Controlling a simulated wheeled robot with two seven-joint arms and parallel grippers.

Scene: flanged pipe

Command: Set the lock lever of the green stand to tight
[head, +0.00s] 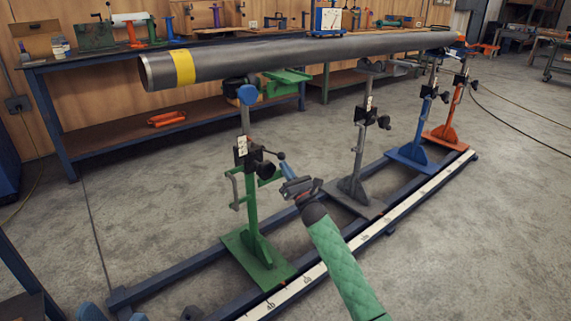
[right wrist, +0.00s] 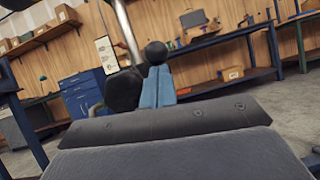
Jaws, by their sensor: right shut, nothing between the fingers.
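The green stand (head: 251,215) stands upright at the near end of the rail, under the pipe (head: 290,55). Its black clamp block carries a white label plate (head: 242,146) and a lock lever with a black ball end (head: 281,156) pointing right. A larger black knob (head: 266,170) sits just below. My right gripper (head: 287,169) is shut and empty, its blue fingertips close by the lever ball. In the right wrist view the ball (right wrist: 155,52) shows just above the blue fingertips (right wrist: 158,84), and the black knob (right wrist: 124,91) is left of them. I cannot tell whether they touch. The label is unreadable.
The pipe also passes over a grey stand (head: 355,160), a blue stand (head: 416,145) and an orange stand (head: 452,118). A white scale strip (head: 390,215) runs along the rail. A workbench (head: 75,75) stands behind.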

